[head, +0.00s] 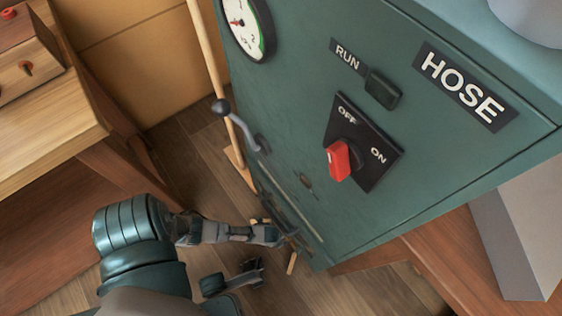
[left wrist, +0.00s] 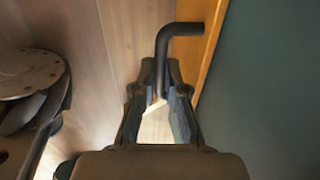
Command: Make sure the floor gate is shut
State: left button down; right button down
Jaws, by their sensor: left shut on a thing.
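In the left wrist view, a black bent bar handle (left wrist: 165,42) stands out from an orange panel (left wrist: 211,50) beside a dark green face. My left gripper (left wrist: 162,76) is shut on the bar's free end, one finger on each side. In the head view, my left gripper (head: 283,238) is low at the green cabinet's (head: 290,110) left lower edge. The handle is mostly hidden there, with small yellowish bits beside the fingers. I cannot tell from these views whether the floor gate is open or shut.
The cabinet carries a gauge (head: 246,25), a ball-ended lever (head: 221,106), a red OFF/ON switch (head: 339,160) and a HOSE label (head: 464,86). A wooden bench (head: 50,130) stands at left. Plank floor (head: 200,160) shows between bench and cabinet. A grey block (head: 515,235) is at right.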

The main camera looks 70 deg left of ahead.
pick_arm(q)
jog(key=shift+d+r, duration=0.1)
jog(key=shift+d, duration=0.35)
jog(key=c, duration=1.2)
grip_release()
jog(key=shift+a, duration=0.1)
jog(key=shift+a, duration=0.1)
notch_tip(320, 180, up, 12)
jog(key=s, duration=0.2)
jog(key=shift+s+d+f, duration=0.15)
jog(key=shift+d+f, duration=0.05)
jog(key=shift+d, duration=0.1)
